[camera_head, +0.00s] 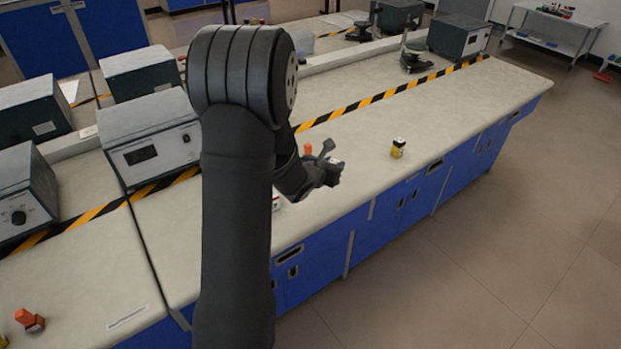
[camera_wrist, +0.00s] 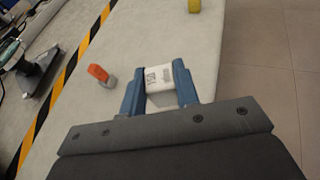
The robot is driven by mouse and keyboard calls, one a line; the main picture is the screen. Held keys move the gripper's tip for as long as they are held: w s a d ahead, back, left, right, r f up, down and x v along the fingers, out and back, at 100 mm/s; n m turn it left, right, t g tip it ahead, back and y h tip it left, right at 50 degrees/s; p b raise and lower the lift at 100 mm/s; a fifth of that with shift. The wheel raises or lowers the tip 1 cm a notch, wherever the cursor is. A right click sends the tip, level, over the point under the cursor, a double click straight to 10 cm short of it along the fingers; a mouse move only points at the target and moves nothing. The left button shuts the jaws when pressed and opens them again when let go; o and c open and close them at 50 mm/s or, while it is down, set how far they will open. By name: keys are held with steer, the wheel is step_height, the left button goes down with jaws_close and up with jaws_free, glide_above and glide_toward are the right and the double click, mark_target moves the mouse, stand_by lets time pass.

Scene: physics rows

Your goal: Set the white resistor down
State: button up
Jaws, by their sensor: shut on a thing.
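The white resistor (camera_wrist: 158,77), a small white block with dark printing, sits between the two blue fingers of my gripper (camera_wrist: 159,84) in the wrist view. The fingers press on its two sides, so my gripper is shut on it. In the head view my gripper (camera_head: 327,164) is over the near part of the pale bench top (camera_head: 440,112), close to its front edge. The resistor is small and hard to make out there. I cannot tell the exact gap between it and the bench.
An orange-and-grey piece (camera_wrist: 98,74) stands left of my gripper in the wrist view. A yellow-and-black block (camera_head: 398,149) stands to the right in the head view. A striped tape line (camera_head: 390,93) runs along the bench. The bench right of the yellow block is clear.

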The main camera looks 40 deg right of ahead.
steer(key=w+f, duration=0.1)
steer(key=w, duration=0.1)
steer(key=w+a+f, duration=0.1)
steer(key=w+f, duration=0.1)
steer(key=w, duration=0.1)
steer(key=w+a+f, duration=0.1)
steer(key=w+f, duration=0.1)
steer(key=shift+w, duration=0.4)
steer(key=shift+f, duration=1.95)
steer(key=shift+f, duration=0.1)
steer(key=o, duration=1)
steer(key=shift+c, duration=0.2)
steer(key=shift+a+r, duration=0.2)
steer(key=v, duration=0.2)
steer(key=shift+s+a+r, duration=0.15)
steer(key=shift+a, duration=0.2)
step_height(320, 180, up, 7)
steer(key=shift+d, duration=0.1)
